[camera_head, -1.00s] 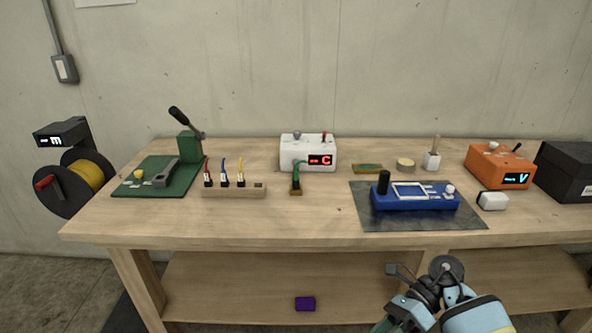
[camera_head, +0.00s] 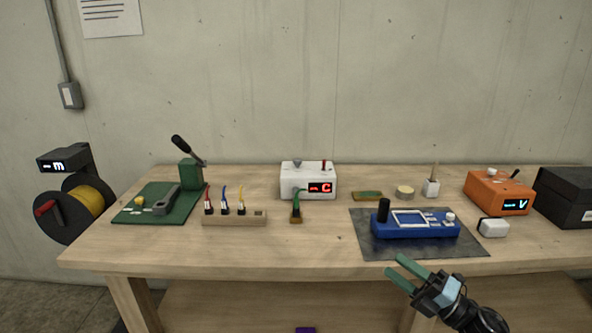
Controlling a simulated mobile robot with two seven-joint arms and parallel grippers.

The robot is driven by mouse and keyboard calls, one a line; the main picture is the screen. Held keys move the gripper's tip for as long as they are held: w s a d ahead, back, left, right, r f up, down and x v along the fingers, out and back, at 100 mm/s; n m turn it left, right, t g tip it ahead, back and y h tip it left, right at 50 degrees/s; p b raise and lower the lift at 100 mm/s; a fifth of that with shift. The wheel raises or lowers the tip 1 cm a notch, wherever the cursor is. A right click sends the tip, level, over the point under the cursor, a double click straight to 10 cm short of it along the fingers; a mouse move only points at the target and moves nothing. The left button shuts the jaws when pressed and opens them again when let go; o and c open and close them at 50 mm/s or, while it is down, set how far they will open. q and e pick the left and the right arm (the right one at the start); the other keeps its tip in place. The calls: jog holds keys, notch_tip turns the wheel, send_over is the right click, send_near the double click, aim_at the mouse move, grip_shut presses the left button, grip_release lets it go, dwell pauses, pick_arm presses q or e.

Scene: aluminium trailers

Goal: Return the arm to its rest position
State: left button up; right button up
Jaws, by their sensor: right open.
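My right gripper (camera_head: 407,272) is in the lower right, in front of the workbench's front edge. Its two green fingers are apart and nothing is between them. The fingers point up and to the left, below the dark grey mat (camera_head: 370,247). My right arm comes in from the bottom edge, and only its wrist part shows. My left gripper and arm are out of the picture.
The wooden workbench (camera_head: 300,258) carries a blue device (camera_head: 415,229), a white box with a red display (camera_head: 308,181), an orange box (camera_head: 499,193), a wooden cable block (camera_head: 234,218) and a green press (camera_head: 190,174). A cable reel (camera_head: 62,212) stands left. The bench's front strip is mostly clear.

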jog(key=w+d+r+m+t+h, duration=0.1)
jog(key=w+d+m+t+h, duration=0.4)
jog(key=m, duration=0.4)
jog(key=w+d+f+m+g+h, duration=0.25)
jog(key=d+f+m+h, duration=1)
jog(key=m, duration=0.65)
jog(key=s+a+f+g, duration=0.1)
jog(key=s+a+f, duration=0.3)
jog(key=s+f, duration=0.25)
jog(key=s+a+f+g+y, duration=0.1)
jog(key=s+a+f, duration=0.35)
jog(key=s, duration=0.35)
jog(key=s+a+f+g, duration=0.2)
jog(key=s+a+f, duration=0.2)
jog(key=s+f, duration=0.3)
jog(key=s+a+g, duration=0.1)
jog(key=s+a, duration=0.2)
jog(key=s, duration=0.9)
jog(key=s+a+f+m+g+y, duration=0.1)
jog(key=s+a, duration=0.3)
jog(key=s, duration=0.8)
jog(key=shift+f+g, duration=0.3)
jog(key=shift+g, duration=0.05)
jog(key=shift+s+a, duration=0.1)
